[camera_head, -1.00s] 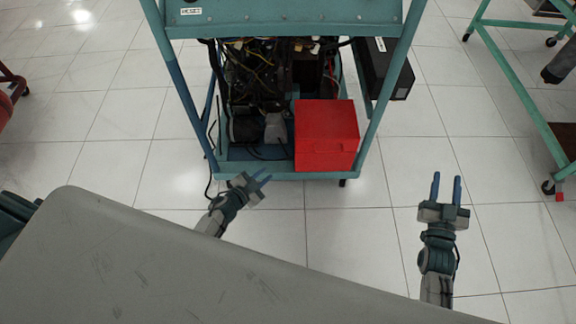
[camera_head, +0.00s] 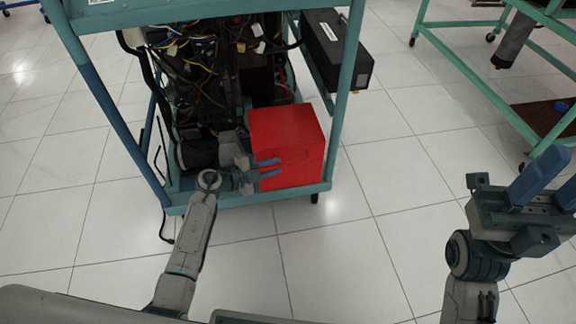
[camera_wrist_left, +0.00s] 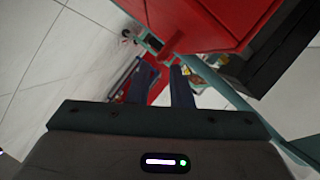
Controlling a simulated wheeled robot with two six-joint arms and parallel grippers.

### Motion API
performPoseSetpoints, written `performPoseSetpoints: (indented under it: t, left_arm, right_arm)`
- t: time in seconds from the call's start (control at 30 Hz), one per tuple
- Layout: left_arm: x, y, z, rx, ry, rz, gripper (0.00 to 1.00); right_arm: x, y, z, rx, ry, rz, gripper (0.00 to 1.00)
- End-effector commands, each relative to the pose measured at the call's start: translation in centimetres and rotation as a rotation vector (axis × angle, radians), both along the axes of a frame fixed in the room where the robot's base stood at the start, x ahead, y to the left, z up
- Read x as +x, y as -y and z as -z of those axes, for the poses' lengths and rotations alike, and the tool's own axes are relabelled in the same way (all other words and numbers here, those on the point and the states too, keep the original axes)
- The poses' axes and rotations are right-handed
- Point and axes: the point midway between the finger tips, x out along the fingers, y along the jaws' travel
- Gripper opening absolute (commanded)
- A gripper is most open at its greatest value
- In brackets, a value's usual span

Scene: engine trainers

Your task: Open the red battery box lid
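The red battery box (camera_head: 287,172) stands on the lower shelf of the teal engine trainer. Its lid (camera_head: 286,127) looks closed. My left gripper (camera_head: 270,168) is open, with its two blue fingers at the front left of the box. I cannot tell whether they touch it. In the left wrist view, the red box (camera_wrist_left: 205,22) fills the top, and a small red tab (camera_wrist_left: 172,42) sticks out just beyond the gap between the open fingers (camera_wrist_left: 164,88). My right gripper (camera_head: 545,182) is open and empty at the right, away from the box.
Wires and engine parts (camera_head: 195,75) fill the trainer left of and behind the box. A black box (camera_head: 338,52) hangs on the trainer's right side. Another teal stand (camera_head: 480,70) is at the far right. The tiled floor (camera_head: 390,190) between is clear.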

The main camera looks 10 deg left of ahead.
Motion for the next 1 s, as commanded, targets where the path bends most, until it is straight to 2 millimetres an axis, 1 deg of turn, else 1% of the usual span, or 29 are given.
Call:
performPoseSetpoints:
  t: [0.03, 0.1, 0.3, 0.47, 0.7, 0.73, 0.8, 0.83, 1.0]
  left_arm:
    - [0.7, 0.9, 0.6, -0.003, 0.001, 0.000, 0.19]
    - [1.5, 1.9, 0.8, -0.003, 0.002, 0.000, 0.19]
    - [3.0, 3.9, 1.3, -0.001, 0.000, -0.001, 0.19]
    - [3.4, 4.4, 1.3, -0.001, 0.001, -0.001, 0.19]
    - [3.5, 4.5, 1.3, 0.001, 0.000, -0.001, 0.19]
    - [3.5, 4.5, 1.3, 0.001, 0.000, -0.001, 0.15]
    - [3.5, 4.5, 1.3, 0.001, 0.000, -0.001, 0.01]
    - [3.5, 4.5, 1.3, 0.001, 0.000, -0.001, 0.00]
    - [3.4, 4.5, 1.3, 0.000, -0.001, -0.001, 0.00]
  right_arm:
    - [0.0, 0.0, 0.7, 0.004, 0.002, 0.003, 0.36]
    - [0.1, 0.0, 0.9, 0.009, 0.005, 0.007, 0.36]
    - [0.1, 0.0, 1.5, 0.018, 0.010, 0.015, 0.36]
    - [0.2, -0.1, 1.6, 0.019, 0.011, 0.018, 0.36]
    - [0.2, -0.1, 1.5, 0.019, 0.011, 0.018, 0.36]
    - [0.2, -0.1, 1.5, 0.019, 0.011, 0.018, 0.36]
    - [0.2, -0.1, 1.5, 0.019, 0.010, 0.018, 0.36]
    - [0.2, -0.1, 1.5, 0.019, 0.010, 0.018, 0.36]
    - [0.2, 0.0, 1.5, 0.020, 0.010, 0.017, 0.36]
